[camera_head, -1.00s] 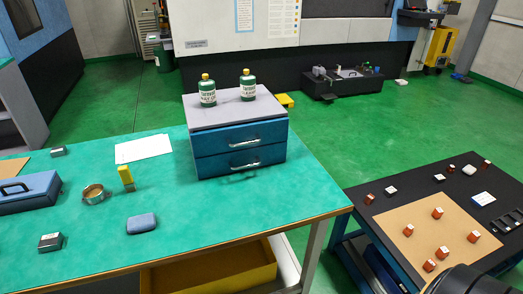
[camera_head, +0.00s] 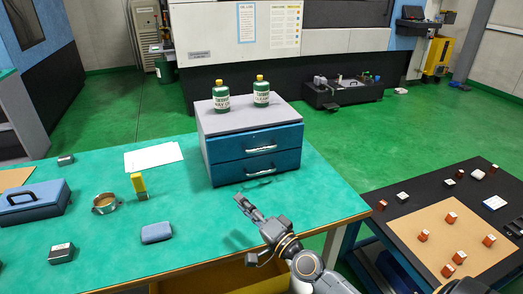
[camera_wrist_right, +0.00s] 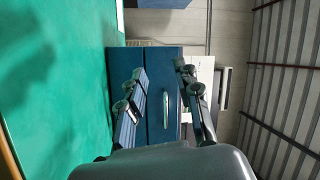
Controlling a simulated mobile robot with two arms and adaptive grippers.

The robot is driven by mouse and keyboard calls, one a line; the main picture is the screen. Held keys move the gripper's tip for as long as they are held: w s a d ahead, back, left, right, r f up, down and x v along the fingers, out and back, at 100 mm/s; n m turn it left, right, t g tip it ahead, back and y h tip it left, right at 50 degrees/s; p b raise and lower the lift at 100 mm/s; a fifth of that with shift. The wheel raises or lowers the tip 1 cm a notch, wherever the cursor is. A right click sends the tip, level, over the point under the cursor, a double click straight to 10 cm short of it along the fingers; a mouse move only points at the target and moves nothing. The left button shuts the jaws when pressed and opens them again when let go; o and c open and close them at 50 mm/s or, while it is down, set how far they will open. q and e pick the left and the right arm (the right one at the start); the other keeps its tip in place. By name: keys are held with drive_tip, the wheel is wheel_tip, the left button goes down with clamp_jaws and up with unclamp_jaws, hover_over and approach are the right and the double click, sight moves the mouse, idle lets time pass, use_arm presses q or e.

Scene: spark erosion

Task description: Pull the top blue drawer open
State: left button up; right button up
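The top blue drawer (camera_head: 232,147) is in the grey-topped cabinet on the green table, with a pale bar handle (camera_head: 262,150) on its front. It looks shut. The lower blue drawer (camera_head: 228,172) sits beneath it. My right gripper (camera_head: 246,203) is in front of the cabinet, nearer the camera and apart from the drawers. In the right wrist view, which is turned sideways, its two fingers (camera_wrist_right: 162,96) are spread and empty, with a drawer handle (camera_wrist_right: 166,100) showing between them farther off. My left gripper is not in view.
Two green bottles (camera_head: 221,97) (camera_head: 261,91) stand on the cabinet. A blue-grey block (camera_head: 157,233), a yellow-topped item (camera_head: 138,184), a metal ring (camera_head: 105,204) and a blue toolbox (camera_head: 32,203) lie left on the table. A black cart (camera_head: 388,205) stands right.

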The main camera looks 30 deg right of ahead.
sight(262, 149)
drive_tip(key=w+d+r+m+h, duration=0.1)
drive_tip(key=w+d+m+h, duration=0.2)
drive_tip(key=d+m+h, duration=0.7)
drive_tip(key=w+d, duration=0.1)
drive_tip(key=w, duration=0.3)
drive_tip(key=w+d+r+n+y, duration=0.1)
drive_tip(key=w+d, duration=0.1)
drive_tip(key=w, duration=0.2)
drive_tip(key=w+d+r+y+b, duration=0.1)
drive_tip(key=w+d, duration=0.1)
drive_tip(key=w, duration=0.2)
drive_tip(key=shift+w+d+r+n, duration=0.15)
drive_tip(key=shift+w+r+n, duration=0.1)
drive_tip(key=shift+n, duration=0.05)
clamp_jaws()
